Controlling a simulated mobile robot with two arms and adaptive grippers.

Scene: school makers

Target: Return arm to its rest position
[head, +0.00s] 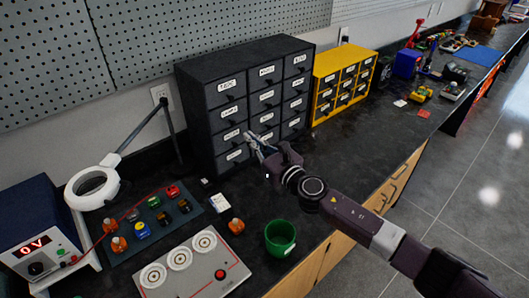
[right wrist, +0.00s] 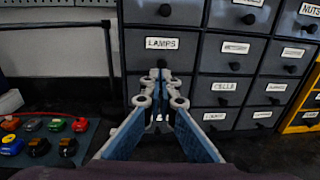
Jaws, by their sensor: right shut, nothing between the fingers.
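My right arm (head: 350,220) comes in from the lower right of the head view. Its gripper (head: 250,140) is in front of the dark drawer cabinet (head: 195,90), near the lower left drawers. In the right wrist view the gripper (right wrist: 159,75) is shut and empty, its fingertips together in front of the drawer labelled LAMPS (right wrist: 160,50). I cannot tell whether the fingertips touch the cabinet. The drawers in view look closed. My left gripper is not in view.
A green cup (head: 280,238) stands on the dark bench below my right arm. A white board with round dials (head: 195,262), a mat with coloured parts (head: 130,215), a ring lamp (head: 92,188) and a power supply (head: 38,235) are at left. A yellow cabinet (head: 343,78) stands right.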

